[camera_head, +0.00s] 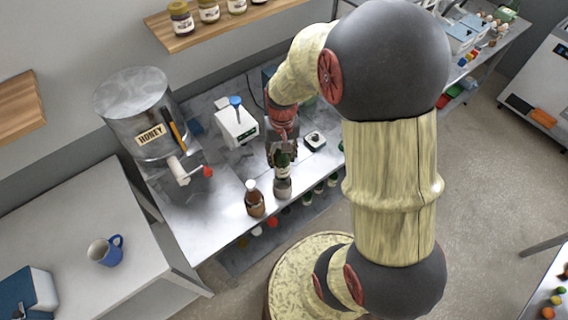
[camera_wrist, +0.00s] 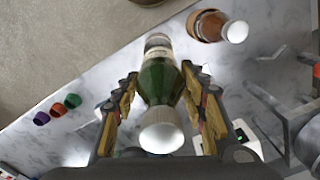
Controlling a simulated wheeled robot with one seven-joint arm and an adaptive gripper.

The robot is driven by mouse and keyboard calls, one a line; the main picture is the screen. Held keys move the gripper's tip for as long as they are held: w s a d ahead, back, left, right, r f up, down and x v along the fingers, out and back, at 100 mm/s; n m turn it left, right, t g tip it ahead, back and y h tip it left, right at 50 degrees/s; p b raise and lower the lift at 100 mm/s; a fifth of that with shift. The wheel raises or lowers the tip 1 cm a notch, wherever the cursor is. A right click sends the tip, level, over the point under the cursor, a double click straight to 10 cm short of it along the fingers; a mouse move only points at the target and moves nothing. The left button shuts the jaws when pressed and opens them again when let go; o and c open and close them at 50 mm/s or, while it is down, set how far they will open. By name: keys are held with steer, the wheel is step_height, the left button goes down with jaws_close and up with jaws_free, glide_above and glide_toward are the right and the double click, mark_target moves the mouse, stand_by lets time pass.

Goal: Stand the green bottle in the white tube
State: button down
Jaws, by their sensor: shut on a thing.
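The green bottle (camera_wrist: 158,82) is between the two fingers of my gripper (camera_wrist: 160,74) in the wrist view, with its pale cap towards the camera. In the head view the dark green bottle (camera_head: 282,160) hangs upright below my gripper (camera_head: 282,150), which is shut on it. A pale grey-white cylinder, which looks like the white tube (camera_head: 282,189), is directly under the bottle near the bench's front edge. The wrist view shows a pale section (camera_wrist: 157,42) at the bottle's far end. I cannot tell whether the bottle's base is inside the tube or just above it.
A brown bottle with a pale cap (camera_head: 255,199) stands just left of the tube. A honey tank (camera_head: 135,105) with a red-handled tap, a white device (camera_head: 236,124) and a small scale (camera_head: 314,140) are on the metal bench. Several small coloured items are below its front edge.

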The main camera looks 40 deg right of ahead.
steer(key=shift+d+f, duration=0.1)
steer(key=shift+f, duration=0.05)
steer(key=shift+f+b, duration=0.65)
steer(key=shift+f, duration=0.1)
steer(key=shift+f+b, duration=1.85)
steer(key=shift+f, duration=0.95)
steer(key=shift+f+b, duration=1.45)
steer(key=shift+f, duration=0.9)
steer(key=c, duration=1)
jaws_free()
steer(key=shift+o, duration=0.8)
steer(key=o, duration=0.4)
steer(key=shift+c, duration=0.2)
steer(key=shift+o, duration=0.4)
